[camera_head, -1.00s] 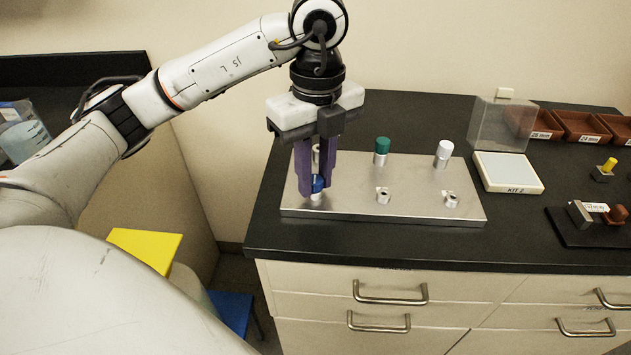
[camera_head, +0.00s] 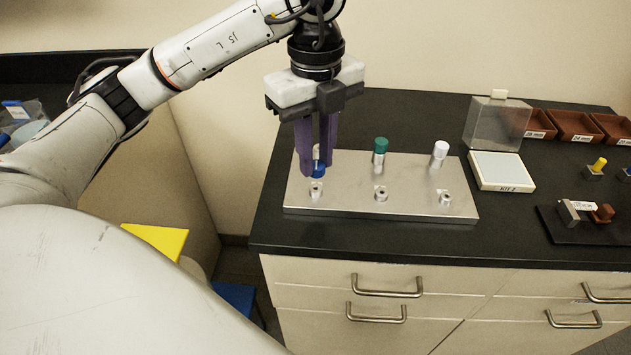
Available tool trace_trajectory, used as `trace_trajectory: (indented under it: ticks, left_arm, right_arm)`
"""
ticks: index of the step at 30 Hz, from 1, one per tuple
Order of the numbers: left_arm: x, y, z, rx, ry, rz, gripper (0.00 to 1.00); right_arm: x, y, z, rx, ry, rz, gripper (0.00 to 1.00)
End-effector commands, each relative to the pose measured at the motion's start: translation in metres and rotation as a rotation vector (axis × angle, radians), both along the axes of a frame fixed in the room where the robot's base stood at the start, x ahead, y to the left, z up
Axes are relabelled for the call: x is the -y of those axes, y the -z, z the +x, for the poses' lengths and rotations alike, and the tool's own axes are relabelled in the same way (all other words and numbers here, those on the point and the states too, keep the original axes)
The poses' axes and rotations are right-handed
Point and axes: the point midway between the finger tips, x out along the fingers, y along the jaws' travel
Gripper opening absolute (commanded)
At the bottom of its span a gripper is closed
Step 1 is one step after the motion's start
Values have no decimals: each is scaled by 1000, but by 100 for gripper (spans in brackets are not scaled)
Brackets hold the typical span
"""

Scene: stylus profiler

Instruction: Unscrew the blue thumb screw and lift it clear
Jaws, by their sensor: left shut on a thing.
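The metal plate (camera_head: 350,205) lies on the black bench top with posts in a front row and a back row. The blue thumb screw (camera_head: 318,170) is between the purple fingers of my left gripper (camera_head: 316,172), which points down and is shut on it. The screw is held just above the front-left post (camera_head: 316,190), whose top now shows bare. The fingers hide part of the screw, and its lower end is hard to make out. My right gripper is not in view.
A green-capped post (camera_head: 380,147) and a white-capped post (camera_head: 440,150) stand on the plate's back row. To the right are a KIT 2 box (camera_head: 502,172) with a clear raised lid, brown bins (camera_head: 575,125) and a black pad (camera_head: 560,228) with small parts.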

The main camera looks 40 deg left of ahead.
Motion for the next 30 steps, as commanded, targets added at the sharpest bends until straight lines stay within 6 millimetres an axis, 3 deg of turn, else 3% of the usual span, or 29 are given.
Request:
trace_trajectory:
  ticks: [17,30]
  left_arm:
    - [0,-50,0,1,-1,1,0]
    - [0,-50,0,0,0,0,0]
  right_arm:
    - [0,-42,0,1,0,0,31]
    - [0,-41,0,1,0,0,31]
